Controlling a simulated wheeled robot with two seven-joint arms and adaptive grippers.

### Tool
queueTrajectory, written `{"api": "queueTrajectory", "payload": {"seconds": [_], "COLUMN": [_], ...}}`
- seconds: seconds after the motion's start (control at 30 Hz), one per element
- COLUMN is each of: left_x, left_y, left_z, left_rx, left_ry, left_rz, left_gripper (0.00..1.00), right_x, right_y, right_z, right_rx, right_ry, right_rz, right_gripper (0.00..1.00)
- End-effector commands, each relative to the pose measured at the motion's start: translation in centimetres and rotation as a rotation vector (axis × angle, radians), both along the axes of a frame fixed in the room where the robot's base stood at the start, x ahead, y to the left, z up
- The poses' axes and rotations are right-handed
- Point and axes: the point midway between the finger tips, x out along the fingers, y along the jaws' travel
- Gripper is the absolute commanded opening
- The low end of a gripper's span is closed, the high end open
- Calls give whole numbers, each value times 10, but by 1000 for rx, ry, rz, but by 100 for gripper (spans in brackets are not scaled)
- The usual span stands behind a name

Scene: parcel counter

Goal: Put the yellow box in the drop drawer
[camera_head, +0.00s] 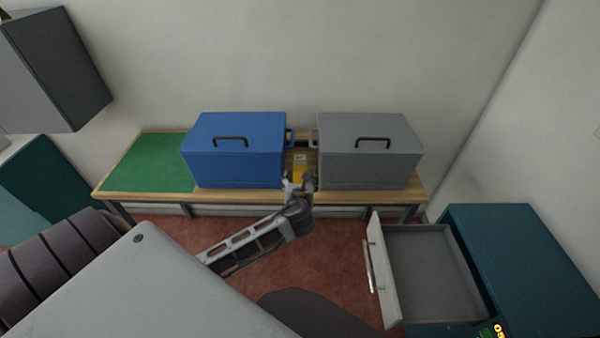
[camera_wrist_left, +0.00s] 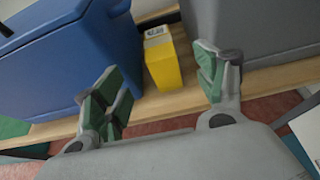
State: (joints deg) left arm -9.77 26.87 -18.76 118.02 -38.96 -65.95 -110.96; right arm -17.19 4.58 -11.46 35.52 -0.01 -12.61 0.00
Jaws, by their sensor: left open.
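The yellow box (camera_head: 299,172) stands on the wooden table in the narrow gap between a blue case and a grey case. It has a pale label on top and also shows in the left wrist view (camera_wrist_left: 165,68). My left gripper (camera_head: 299,182) is open at the table's front edge, just in front of the box. In the left wrist view the box lies ahead, between the spread green-padded fingers (camera_wrist_left: 165,92), and nothing is held. The drop drawer (camera_head: 432,275) is pulled open at the lower right and its visible inside is empty. My right gripper is not seen.
The blue case (camera_head: 235,150) and grey case (camera_head: 368,150) have handles and wall the box in closely on both sides. A green mat (camera_head: 150,165) covers the table's left end. The teal cabinet (camera_head: 530,255) holds the drawer. Red floor lies between table and drawer.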

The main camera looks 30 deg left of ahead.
Motion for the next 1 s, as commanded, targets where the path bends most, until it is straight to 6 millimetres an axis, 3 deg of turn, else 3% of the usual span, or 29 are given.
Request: {"api": "queueTrajectory", "payload": {"seconds": [1.0], "left_x": [67], "left_y": [41], "left_z": [-32], "left_rx": [0], "left_ry": [0], "left_rz": [1], "left_gripper": [71], "right_x": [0], "right_y": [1], "right_z": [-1], "right_rx": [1], "right_ry": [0], "right_rz": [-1], "right_gripper": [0]}}
